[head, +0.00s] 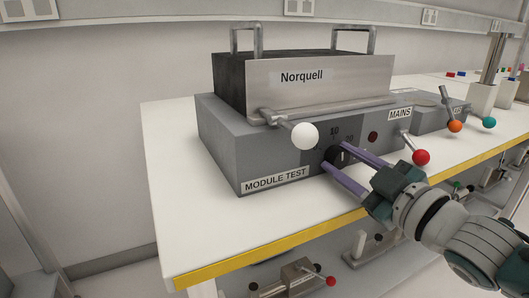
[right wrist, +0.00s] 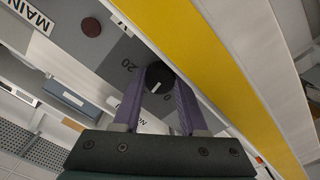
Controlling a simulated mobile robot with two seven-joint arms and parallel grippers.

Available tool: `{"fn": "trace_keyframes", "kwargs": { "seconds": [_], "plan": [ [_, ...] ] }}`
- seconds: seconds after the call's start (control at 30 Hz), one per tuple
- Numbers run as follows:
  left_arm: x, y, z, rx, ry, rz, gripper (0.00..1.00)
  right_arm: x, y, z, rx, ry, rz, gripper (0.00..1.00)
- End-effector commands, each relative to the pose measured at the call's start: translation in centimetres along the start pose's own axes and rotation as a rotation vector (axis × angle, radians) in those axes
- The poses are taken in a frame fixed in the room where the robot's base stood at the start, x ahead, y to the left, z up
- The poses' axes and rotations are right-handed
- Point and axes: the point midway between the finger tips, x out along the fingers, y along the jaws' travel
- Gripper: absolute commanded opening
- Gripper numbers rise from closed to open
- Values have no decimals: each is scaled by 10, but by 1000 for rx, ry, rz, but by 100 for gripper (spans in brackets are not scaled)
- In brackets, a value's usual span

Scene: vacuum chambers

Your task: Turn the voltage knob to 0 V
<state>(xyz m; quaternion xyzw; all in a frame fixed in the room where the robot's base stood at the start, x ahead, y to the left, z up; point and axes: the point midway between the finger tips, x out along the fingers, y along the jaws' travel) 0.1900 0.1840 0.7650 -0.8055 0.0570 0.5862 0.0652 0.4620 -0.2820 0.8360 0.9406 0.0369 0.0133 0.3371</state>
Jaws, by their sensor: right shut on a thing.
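The voltage knob (head: 333,154) is a small dark round knob on the front of the grey MODULE TEST box (head: 222,150). A 10 is printed above it and a 20 to its upper right. My right gripper (head: 336,160) is shut on the knob, with its two purple fingers on either side. In the right wrist view the knob (right wrist: 160,80) sits between the fingertips and shows a short white mark. A 20 is printed near it. I cannot tell exactly which value the mark points to. My left gripper is not in view.
A lever with a white ball (head: 305,136) sticks out above the knob. A red-ball lever (head: 421,157) beside the MAINS label stands close to my right gripper. The white table (head: 190,215) has a yellow front edge and is clear at the left.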

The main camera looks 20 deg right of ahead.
Motion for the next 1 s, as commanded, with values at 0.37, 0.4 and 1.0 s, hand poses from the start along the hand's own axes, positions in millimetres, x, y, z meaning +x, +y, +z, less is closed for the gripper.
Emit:
{"fn": "trace_keyframes", "kwargs": {
  "seconds": [0.37,0.4,1.0],
  "plan": [
    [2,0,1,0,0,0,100,0,0,0,-358,0,1,0],
    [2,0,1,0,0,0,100,0,-1,0,-396,0,0,0],
    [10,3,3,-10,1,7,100,0,0,1,-826,-1,0,0]
  ]
}}
